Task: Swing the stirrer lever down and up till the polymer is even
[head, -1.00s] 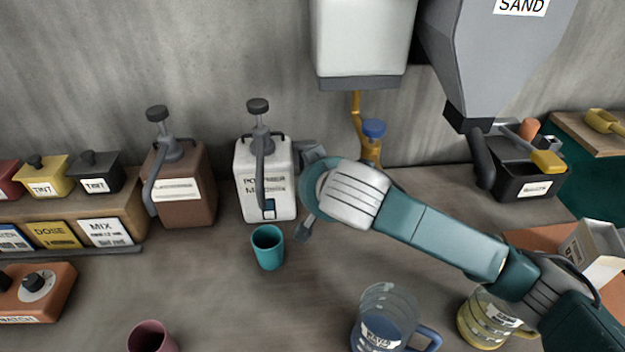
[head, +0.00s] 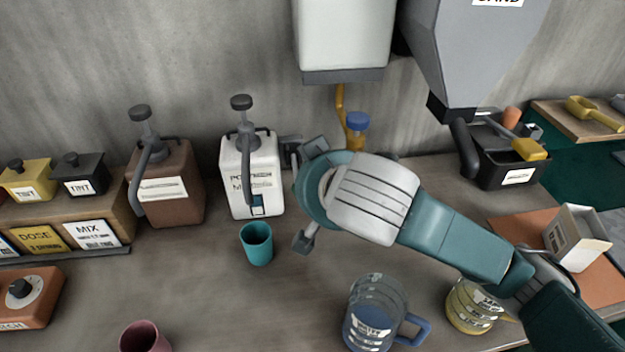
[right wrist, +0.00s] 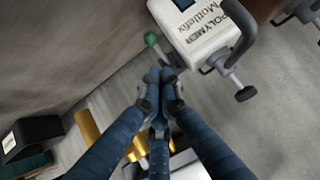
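The white polymer canister (head: 235,185) stands against the wall, with a dark pump head and spout. In the right wrist view the canister (right wrist: 200,38) is tilted and close, its label readable. Beside it is a green knob on a thin grey stem, which looks like the stirrer lever (right wrist: 151,40). My right gripper (right wrist: 160,76) has its blue fingertips together just below the knob, by the stem. I cannot tell whether the stem is between them. In the head view my right wrist hides the lever. My left gripper is not in view.
A teal cup (head: 257,246) stands in front of the canister. A brown canister (head: 178,190) is to its left. A blue jug (head: 372,320) and a yellow jug (head: 470,308) stand under my right arm. A grey sand hopper (head: 475,50) hangs above right.

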